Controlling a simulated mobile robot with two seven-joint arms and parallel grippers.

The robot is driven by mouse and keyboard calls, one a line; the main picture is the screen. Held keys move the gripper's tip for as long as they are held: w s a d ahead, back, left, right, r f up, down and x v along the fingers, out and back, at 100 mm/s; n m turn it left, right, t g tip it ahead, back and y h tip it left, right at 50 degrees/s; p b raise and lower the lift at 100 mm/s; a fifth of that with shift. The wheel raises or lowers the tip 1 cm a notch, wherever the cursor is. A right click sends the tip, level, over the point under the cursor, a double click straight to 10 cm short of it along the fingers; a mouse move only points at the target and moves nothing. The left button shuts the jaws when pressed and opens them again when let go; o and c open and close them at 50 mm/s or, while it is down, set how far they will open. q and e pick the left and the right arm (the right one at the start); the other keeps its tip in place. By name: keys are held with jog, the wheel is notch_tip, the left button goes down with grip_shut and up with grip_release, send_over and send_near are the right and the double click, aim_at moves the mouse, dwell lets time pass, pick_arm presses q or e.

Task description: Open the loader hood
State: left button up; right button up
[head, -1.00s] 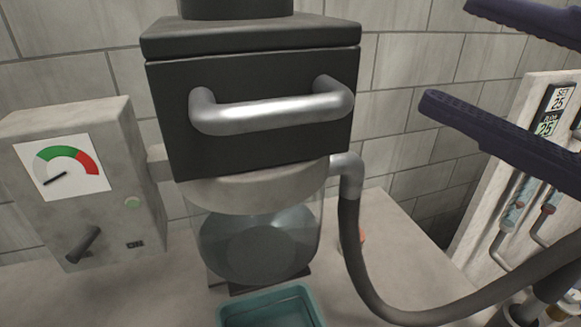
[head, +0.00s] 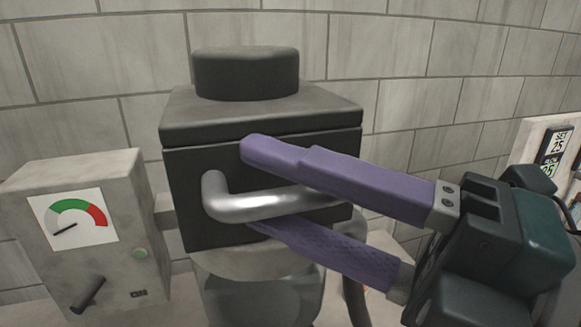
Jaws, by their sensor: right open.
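The loader hood (head: 190,170) is a dark box with a thick lid (head: 180,115) and a round black cap (head: 247,73) on top. It looks shut, with a thin seam under the lid. A silver bar handle (head: 255,206) runs across its front. My right gripper (head: 251,187) comes in from the right with its two purple fingers open. One finger is above the handle bar and the other below it, so the bar lies between them. The handle's right end is hidden behind the upper finger. I cannot tell whether the fingers touch it. My left gripper is not in view.
A grey control box (head: 110,185) with a coloured dial (head: 75,219) and a lever (head: 88,294) stands to the left. A clear vessel (head: 255,300) is under the hood. A panel with displays (head: 556,142) is at the right. A block wall (head: 400,45) is behind.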

grip_shut()
dwell(0.3)
dwell(1.1)
